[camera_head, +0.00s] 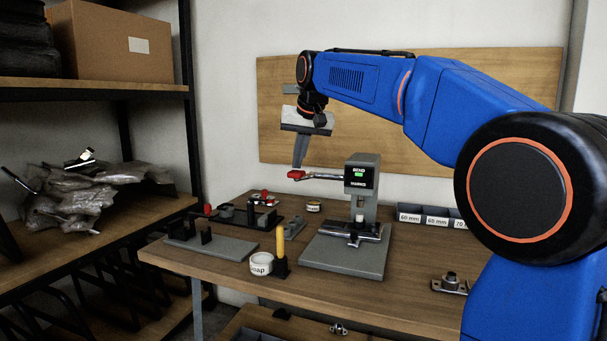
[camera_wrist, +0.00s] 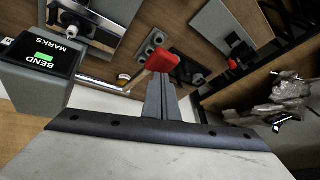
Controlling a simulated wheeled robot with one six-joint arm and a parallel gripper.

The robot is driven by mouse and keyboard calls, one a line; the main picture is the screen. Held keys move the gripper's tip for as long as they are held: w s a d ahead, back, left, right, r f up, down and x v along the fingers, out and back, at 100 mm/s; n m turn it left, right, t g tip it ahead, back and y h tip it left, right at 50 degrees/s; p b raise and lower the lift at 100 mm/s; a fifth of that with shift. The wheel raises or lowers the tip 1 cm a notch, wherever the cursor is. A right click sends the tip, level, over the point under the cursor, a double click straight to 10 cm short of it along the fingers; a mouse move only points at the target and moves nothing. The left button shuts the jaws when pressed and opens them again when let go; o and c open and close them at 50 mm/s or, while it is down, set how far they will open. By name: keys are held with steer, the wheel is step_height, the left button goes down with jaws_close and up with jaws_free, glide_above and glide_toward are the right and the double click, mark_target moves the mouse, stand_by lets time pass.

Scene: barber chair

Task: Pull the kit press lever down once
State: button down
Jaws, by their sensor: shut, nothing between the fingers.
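The kit press (camera_head: 368,203) is a grey upright machine on a flat grey base on the bench. Its black panel reads "BEND" and "MARKS" with a green light; the panel also shows in the wrist view (camera_wrist: 60,53). The press lever (camera_head: 322,177) is a metal rod reaching left from the head, roughly level, ending in a red grip (camera_head: 297,174). My gripper (camera_head: 299,165) points down, shut and empty, with its tips just above the red grip. In the wrist view my fingertips (camera_wrist: 161,78) overlap the red grip (camera_wrist: 163,60); I cannot tell if they touch.
A soap tub (camera_head: 261,264) and a yellow-handled tool (camera_head: 280,244) stand left of the press base. A grey plate with black fixtures (camera_head: 213,246) lies further left. Labelled bins (camera_head: 436,217) stand at the back right. A wooden backboard (camera_head: 410,75) is behind.

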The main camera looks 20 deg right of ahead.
mark_target(299, 172)
steer(key=shift+s+a+f, duration=0.1)
steer(key=shift+s+f, duration=0.05)
steer(key=shift+f, duration=1)
steer(key=shift+s+a+f, duration=0.1)
steer(key=shift+f, duration=1.3)
steer(key=shift+w+d+r, duration=0.15)
steer(key=shift+w+r, duration=0.05)
steer(key=shift+r, duration=1.1)
steer(key=shift+w+d+r, duration=0.1)
steer(key=shift+w+r, duration=0.05)
steer(key=shift+r, duration=1.15)
step_height(299, 172, up, 6)
steer(key=w+d, duration=0.1)
steer(key=shift+w, duration=0.2)
steer(key=shift+f, duration=0.15)
